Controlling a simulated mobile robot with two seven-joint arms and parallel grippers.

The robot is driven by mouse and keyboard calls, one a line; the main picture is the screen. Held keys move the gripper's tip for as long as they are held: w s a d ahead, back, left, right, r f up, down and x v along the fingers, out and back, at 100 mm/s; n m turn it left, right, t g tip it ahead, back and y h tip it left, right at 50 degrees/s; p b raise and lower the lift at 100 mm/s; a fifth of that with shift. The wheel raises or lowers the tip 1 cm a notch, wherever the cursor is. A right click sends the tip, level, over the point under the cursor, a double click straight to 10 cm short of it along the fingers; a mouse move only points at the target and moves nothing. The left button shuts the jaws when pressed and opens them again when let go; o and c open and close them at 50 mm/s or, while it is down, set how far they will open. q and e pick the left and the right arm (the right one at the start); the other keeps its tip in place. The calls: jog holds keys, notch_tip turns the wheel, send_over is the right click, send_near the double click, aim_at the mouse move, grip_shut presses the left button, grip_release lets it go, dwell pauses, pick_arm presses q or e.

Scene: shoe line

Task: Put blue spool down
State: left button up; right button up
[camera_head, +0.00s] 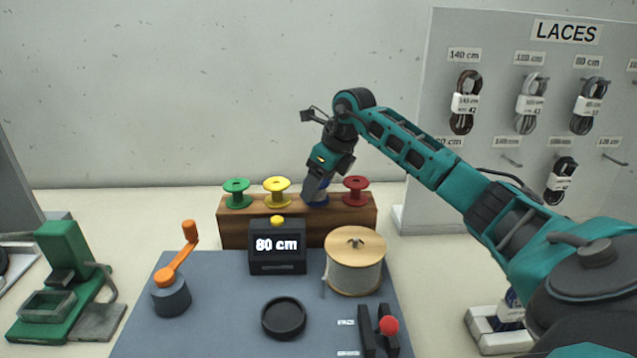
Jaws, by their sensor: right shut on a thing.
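The blue spool (319,198) is at the wooden rack (300,235), between the yellow spool (277,191) and the red spool (355,190). My right gripper (314,195) points down and is shut on the blue spool, hiding much of it. The spool appears upright at the rack's top; I cannot tell whether it touches the wood. The green spool (237,192) stands at the rack's left end. My left gripper is not in view.
In front of the rack are a display box (277,254) reading 80 cm, a cord reel (354,265), an orange-handled crank (172,285) and a black dish (284,318). A lace board (510,170) stands at right.

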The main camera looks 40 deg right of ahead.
jog(key=shift+f, duration=0.2)
jog(key=o, duration=1.3)
jog(key=shift+o, duration=0.2)
jog(key=shift+r, duration=0.3)
jog(key=v, duration=1.2)
jog(key=shift+f, duration=0.15)
